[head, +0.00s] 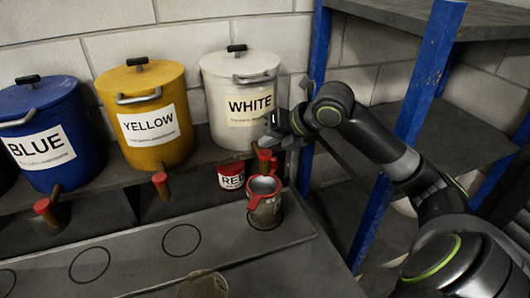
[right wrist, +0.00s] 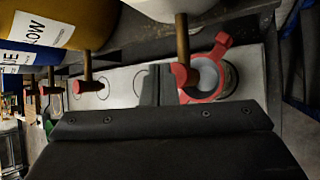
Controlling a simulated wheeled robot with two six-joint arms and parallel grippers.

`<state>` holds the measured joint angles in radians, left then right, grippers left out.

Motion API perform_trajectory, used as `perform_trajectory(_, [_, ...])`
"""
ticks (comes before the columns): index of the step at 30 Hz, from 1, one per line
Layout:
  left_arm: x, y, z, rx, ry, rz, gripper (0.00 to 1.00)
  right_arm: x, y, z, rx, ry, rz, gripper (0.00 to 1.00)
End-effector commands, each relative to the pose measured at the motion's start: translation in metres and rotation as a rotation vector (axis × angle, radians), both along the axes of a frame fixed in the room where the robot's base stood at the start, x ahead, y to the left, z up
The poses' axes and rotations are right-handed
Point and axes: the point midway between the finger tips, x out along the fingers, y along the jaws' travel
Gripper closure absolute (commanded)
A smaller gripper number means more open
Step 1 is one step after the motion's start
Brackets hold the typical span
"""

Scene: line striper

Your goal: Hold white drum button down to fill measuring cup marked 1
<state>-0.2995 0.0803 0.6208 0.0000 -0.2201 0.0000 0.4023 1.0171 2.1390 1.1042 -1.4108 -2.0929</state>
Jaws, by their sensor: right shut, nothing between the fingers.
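The white drum (head: 240,105), labelled WHITE, stands on the shelf. Its brown spout with a red end (head: 264,160) hangs from its front; the red end (right wrist: 185,75) also shows in the right wrist view. A measuring cup (head: 263,196) with a red rim and handle stands below the spout; it also shows in the right wrist view (right wrist: 208,78). Its inside looks pale grey; its fill level and mark cannot be read. My right gripper (head: 270,141) is shut and empty at the spout. Its fingertips (right wrist: 158,85) appear close beside the red end; contact cannot be told.
The yellow drum (head: 150,115) and blue drum (head: 50,135) stand to the left, with spouts too. A small can labelled RED (head: 231,176) sits behind the cup. Empty drawn circles (head: 181,240) mark the bench. A blue rack post (head: 315,90) rises beside my right arm.

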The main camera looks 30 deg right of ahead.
Motion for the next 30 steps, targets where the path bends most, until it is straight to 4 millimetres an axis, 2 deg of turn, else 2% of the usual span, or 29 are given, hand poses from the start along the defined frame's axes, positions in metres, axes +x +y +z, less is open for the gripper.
perform_trajectory(7, [0.0,0.0,-0.005,0.0,0.0,0.0,0.62,0.0,0.0,-0.009,0.0,0.0,0.0,1.0])
perform_trajectory(30, [0.0,0.0,-0.008,0.0,0.001,0.0,0.62,0.0,0.0,-0.013,0.0,0.0,0.0,1.0])
